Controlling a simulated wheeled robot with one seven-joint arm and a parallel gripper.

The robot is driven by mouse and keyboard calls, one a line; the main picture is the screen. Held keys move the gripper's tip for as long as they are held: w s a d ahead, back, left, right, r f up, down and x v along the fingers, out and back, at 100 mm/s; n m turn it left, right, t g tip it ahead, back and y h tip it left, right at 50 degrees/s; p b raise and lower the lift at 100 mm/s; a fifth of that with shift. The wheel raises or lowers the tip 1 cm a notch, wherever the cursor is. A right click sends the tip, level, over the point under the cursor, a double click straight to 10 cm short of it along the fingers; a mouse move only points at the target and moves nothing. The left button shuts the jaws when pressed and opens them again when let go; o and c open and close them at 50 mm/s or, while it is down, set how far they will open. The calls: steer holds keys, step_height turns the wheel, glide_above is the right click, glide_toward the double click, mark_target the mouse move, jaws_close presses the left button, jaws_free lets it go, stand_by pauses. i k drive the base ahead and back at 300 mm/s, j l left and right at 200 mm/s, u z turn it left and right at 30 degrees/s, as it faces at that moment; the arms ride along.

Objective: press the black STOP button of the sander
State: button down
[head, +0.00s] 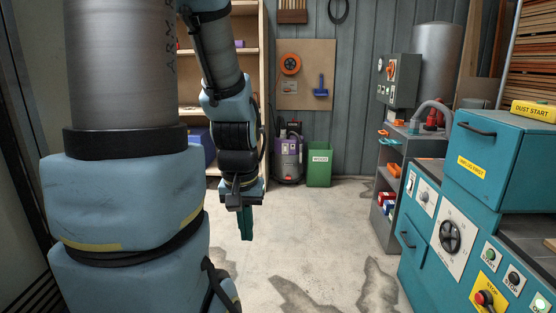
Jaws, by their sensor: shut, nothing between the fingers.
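A teal machine (440,255) with a control panel stands at the right; I take it for the sander. On its lower front a black button (514,279) sits beside a green START button (489,256); the small label under the black one appears to read STOP. A red mushroom button (484,297) on a yellow plate is just below left. My gripper (246,224) hangs pointing down left of the picture's middle, over the floor. Its green fingers are shut and empty, well apart from the machine and its buttons.
A grey shelf cart (386,210) stands behind the machine. A green bin (319,168) is at the back wall. The floor between my gripper and the machine is clear.

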mark_target(513, 277)
steer(key=k+l+u, duration=0.15)
steer(key=l, duration=0.25)
steer(key=k+l+u, duration=0.15)
steer(key=l, duration=0.25)
steer(key=l+u, duration=0.15)
steer(key=l, duration=0.2)
steer(key=k+l+u, duration=0.15)
steer(key=k+l, duration=0.1)
steer(key=l, duration=0.1)
